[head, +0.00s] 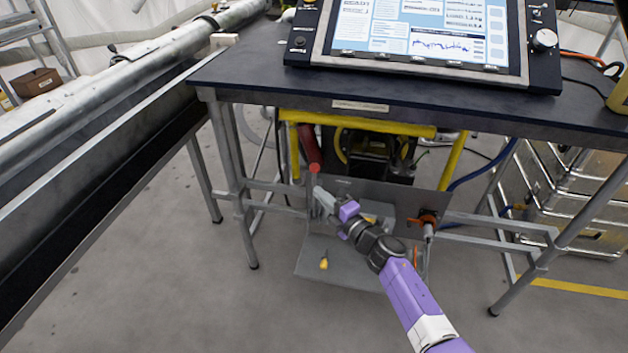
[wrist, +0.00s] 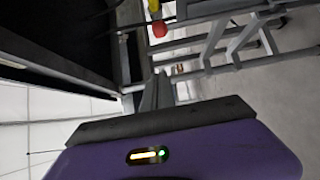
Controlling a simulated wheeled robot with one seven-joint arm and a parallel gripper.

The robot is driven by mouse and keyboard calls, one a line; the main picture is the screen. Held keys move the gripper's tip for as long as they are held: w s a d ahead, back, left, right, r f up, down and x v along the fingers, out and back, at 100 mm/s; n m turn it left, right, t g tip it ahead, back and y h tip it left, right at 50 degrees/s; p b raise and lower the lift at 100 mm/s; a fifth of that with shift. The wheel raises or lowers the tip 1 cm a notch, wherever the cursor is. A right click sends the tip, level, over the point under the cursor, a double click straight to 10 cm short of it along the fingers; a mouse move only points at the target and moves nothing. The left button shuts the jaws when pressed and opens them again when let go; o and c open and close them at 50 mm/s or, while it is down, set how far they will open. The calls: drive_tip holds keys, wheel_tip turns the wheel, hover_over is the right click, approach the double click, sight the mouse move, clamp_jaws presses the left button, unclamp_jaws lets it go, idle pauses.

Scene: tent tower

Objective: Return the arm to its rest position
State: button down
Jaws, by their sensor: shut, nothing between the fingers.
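My arm reaches in from the lower right of the head view, its purple and dark links stretched toward the space under the desk. My gripper (head: 318,192) is shut and empty in front of the grey metal panel (head: 370,195). Its tip shows just below a red round end (head: 314,168) in the head view; whether they touch cannot be told there. In the wrist view the closed fingers (wrist: 158,90) point toward the desk frame, with a gap between them and the red part (wrist: 160,29).
The dark desk (head: 270,75) carries a monitor panel (head: 420,30). Its legs, crossbars and a yellow frame (head: 360,128) surround my gripper. An orange fitting (head: 428,222) is at its right. A large metal pipe (head: 110,90) runs at left; metal cases (head: 570,190) stand right.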

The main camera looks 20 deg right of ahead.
drive_tip(key=shift+s+d, duration=0.1)
drive_tip(key=shift+s, duration=0.55)
drive_tip(key=s+r+m+t+h+p, duration=0.1)
drive_tip(key=s+r+m+t+h, duration=0.2)
drive_tip(key=r+m, duration=0.5)
drive_tip(key=s+a+r+m+g+p, duration=0.2)
drive_tip(key=s+r+m+p, duration=0.1)
drive_tip(key=s, duration=1.4)
drive_tip(key=s+a+r+m+g+p, duration=0.2)
drive_tip(key=s+a+r+m+p, duration=0.1)
drive_tip(key=s, duration=1.3)
drive_tip(key=s+a+r+m+g+h+p, duration=0.1)
drive_tip(key=s+r+m+p, duration=0.4)
drive_tip(key=s, duration=1.2)
drive_tip(key=shift+s+a+r+m+g, duration=0.35)
drive_tip(key=shift+a+r+m, duration=0.5)
drive_tip(key=shift+r, duration=1)
drive_tip(key=shift+d, duration=0.1)
